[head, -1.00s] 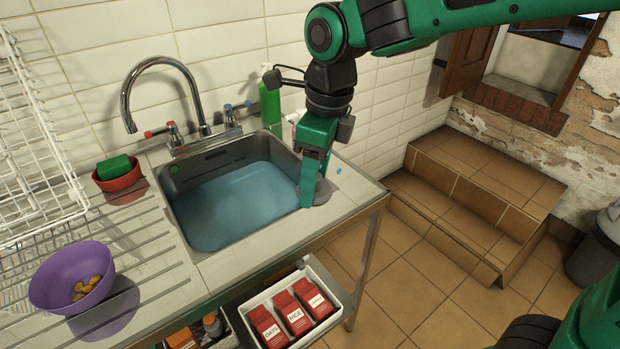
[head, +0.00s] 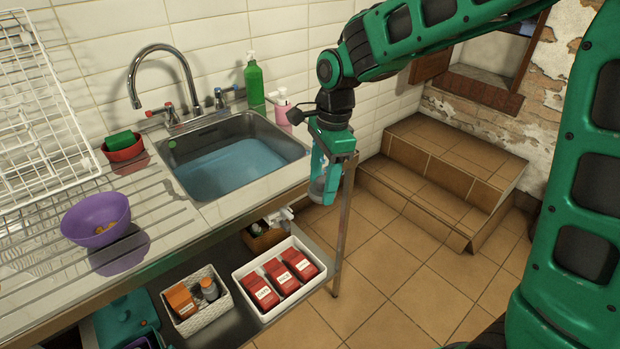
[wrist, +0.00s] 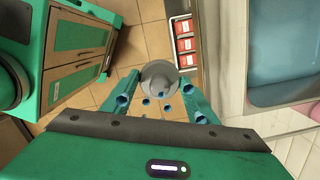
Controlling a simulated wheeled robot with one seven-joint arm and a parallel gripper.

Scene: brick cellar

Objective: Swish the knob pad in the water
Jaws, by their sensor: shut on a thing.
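My gripper (head: 328,178) is shut on the knob pad (wrist: 158,76), a grey round disc with a small knob, between the fingers in the wrist view. In the head view my gripper is just past the right end of the counter, over the floor, and mostly hides the pad. The steel sink (head: 198,205) holds blue water (head: 238,168), to the left of my gripper. The water also shows at the upper right of the wrist view (wrist: 290,45). Small blue spots, perhaps drops, show around the pad.
A chrome tap (head: 188,75) arches behind the sink. A green bottle (head: 254,85) and a pink bottle (head: 283,108) stand at its back right corner. A purple bowl (head: 85,225) is on the drainer. Tiled steps (head: 440,175) rise at right; the floor before them is clear.

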